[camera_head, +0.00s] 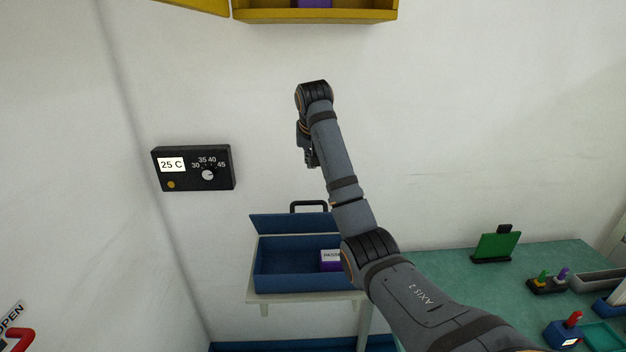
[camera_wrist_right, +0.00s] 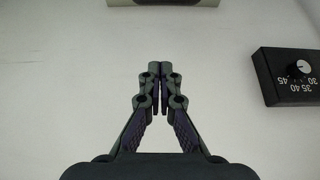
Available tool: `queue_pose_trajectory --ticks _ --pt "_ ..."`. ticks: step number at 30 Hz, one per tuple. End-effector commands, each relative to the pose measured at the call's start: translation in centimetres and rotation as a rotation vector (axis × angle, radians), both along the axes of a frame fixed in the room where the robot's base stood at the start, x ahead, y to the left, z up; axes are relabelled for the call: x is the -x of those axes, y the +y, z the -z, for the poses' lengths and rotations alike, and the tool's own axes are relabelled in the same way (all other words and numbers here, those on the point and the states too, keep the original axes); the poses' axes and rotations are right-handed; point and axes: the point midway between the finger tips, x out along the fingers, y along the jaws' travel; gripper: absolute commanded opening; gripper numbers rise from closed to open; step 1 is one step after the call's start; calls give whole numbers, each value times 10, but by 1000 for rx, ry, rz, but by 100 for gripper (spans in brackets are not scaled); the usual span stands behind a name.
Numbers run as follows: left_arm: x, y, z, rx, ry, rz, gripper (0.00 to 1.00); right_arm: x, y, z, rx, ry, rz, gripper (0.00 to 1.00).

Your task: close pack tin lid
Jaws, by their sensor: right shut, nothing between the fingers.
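The blue pack tin (camera_head: 300,283) stands on a small pale shelf against the wall. Its lid (camera_head: 288,223) is raised at the back, with a dark handle (camera_head: 308,205) above it. A purple box with a white label (camera_head: 330,261) is inside the tin at its right side, partly hidden by my right arm. My right gripper (camera_head: 310,157) is above the tin, near the wall, pointing down. In the right wrist view my right gripper (camera_wrist_right: 160,68) is shut and empty. My left gripper is not in view.
A black temperature dial box (camera_head: 193,168) is on the wall left of my gripper, also in the right wrist view (camera_wrist_right: 288,76). A yellow cabinet (camera_head: 316,16) hangs above. A green bench (camera_head: 445,268) with small fixtures is at right. The small shelf (camera_head: 300,298) bears the tin.

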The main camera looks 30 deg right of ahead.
Motion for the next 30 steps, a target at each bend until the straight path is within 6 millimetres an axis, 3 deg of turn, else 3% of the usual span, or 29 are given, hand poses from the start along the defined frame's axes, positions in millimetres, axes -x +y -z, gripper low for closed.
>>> queue_pose_trajectory --ticks 8,22,30 --pt "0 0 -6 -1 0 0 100 -3 1 4 -17 25 -9 0" --pt "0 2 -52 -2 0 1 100 -42 -23 84 -17 26 -7 0" --pt "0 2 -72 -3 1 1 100 -20 -9 108 -15 21 -8 0"
